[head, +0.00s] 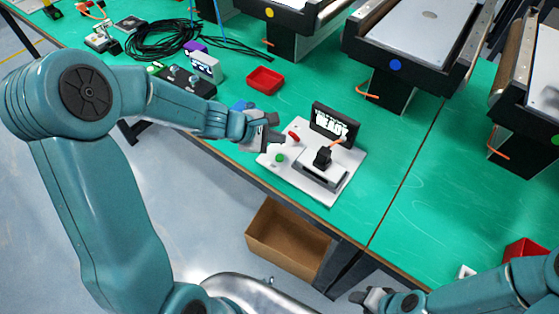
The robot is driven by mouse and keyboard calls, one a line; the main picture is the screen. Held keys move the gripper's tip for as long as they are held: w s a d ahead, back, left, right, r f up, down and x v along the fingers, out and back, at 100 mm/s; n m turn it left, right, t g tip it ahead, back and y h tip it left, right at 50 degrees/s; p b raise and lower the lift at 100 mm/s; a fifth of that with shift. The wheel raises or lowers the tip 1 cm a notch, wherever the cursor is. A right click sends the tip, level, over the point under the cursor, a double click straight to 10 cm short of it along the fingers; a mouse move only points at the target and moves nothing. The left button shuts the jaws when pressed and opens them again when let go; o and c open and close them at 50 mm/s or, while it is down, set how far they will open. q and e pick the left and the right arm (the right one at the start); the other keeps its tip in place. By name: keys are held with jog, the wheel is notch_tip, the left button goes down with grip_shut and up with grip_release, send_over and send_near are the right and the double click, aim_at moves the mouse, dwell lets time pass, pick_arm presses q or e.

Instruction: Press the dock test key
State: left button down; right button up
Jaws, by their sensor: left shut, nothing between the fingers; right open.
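The dock is a white plate (327,192) on the green table. A green round key (280,158) sits on its left part and a red key or lever (293,136) further back; I cannot read any label to tell which is the test key. A black block with an orange cable (322,156) stands in the dock's middle. A black display (335,122) with white lettering, partly legible, stands at its back. My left gripper (279,140) is shut and empty, over the plate's left edge, near both keys. My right gripper (368,297) is open, low in front of the table.
A red tray (265,80) and a black box with knobs (185,81) lie behind the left gripper. Mini conveyors (420,40) line the back. A cardboard box (288,240) is below the table's front edge. The green surface right of the dock is clear.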

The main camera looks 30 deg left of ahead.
pick_arm(q)
jog(key=b, duration=0.3)
send_over(277, 159)
notch_tip(277, 159, down, 5)
jog(key=shift+r, duration=0.15)
jog(key=shift+f+b, duration=0.3)
jog(key=shift+b, duration=0.3)
dwell(1.1)
jog(key=shift+f+b, duration=0.4)
jog(key=shift+b, duration=0.15)
jog(key=shift+s+f+b, duration=0.1)
jog(key=shift+f+b, duration=0.3)
jog(key=shift+b, duration=0.05)
dwell(0.4)
jog(key=shift+r, duration=0.1)
jog(key=shift+r+p, duration=0.65)
jog(key=shift+r, duration=0.1)
